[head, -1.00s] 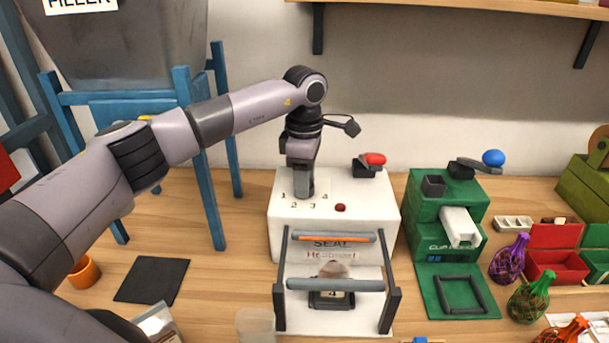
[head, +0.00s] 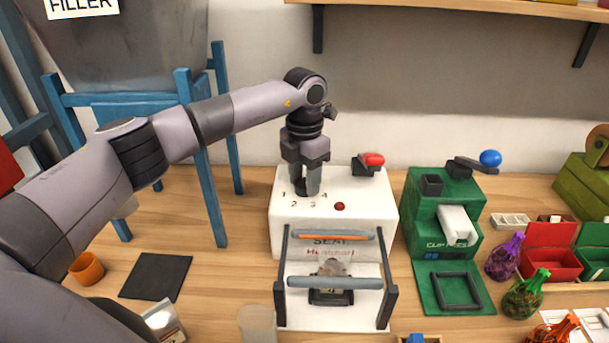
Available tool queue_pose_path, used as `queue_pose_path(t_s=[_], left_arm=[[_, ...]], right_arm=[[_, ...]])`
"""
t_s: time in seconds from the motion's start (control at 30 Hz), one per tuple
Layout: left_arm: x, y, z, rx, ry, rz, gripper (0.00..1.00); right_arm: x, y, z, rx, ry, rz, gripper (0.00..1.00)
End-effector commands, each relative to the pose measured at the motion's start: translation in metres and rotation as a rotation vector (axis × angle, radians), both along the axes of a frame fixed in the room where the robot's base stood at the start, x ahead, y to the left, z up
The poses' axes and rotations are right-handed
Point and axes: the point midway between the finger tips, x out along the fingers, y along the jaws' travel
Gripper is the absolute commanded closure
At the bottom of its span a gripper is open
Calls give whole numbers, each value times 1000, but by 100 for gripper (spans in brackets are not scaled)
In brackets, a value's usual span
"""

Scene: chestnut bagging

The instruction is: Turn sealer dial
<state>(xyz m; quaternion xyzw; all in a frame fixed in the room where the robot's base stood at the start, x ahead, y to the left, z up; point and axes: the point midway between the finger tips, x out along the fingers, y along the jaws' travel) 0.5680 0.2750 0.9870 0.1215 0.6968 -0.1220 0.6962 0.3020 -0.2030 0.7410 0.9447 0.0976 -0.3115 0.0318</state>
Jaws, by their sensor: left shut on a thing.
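The white sealer (head: 360,225) stands in the middle of the bench, with numbers around a dark dial (head: 299,187) on its top. My left gripper (head: 306,190) points down over the dial and is shut on it, hiding most of it. A small red button (head: 340,206) sits to the right of the numbers. A lever with a red knob (head: 373,159) stands at the sealer's back right. A frame with an orange-striped bar and a grey bar (head: 335,283) is at its front, with a small bag (head: 332,267) behind the grey bar. My right gripper is not in view.
A green clipper machine (head: 455,225) with a blue-knobbed lever stands close to the right. Blue filler legs (head: 200,160) stand at the left. A black mat (head: 155,277) and orange cup (head: 86,268) lie front left. Filled net bags (head: 506,258) are far right.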

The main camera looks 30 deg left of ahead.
Motion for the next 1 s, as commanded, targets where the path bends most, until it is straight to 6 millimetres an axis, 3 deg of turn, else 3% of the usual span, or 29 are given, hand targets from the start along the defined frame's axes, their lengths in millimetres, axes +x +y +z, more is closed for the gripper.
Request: queue_pose_path(t_s=[0.4, 1.0], left_arm=[[1, 0, 2, 1, -3, 239, 87], [1, 1, 2, 0, -5, 291, 87]], right_arm=[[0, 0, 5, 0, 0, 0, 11], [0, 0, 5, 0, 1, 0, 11]])
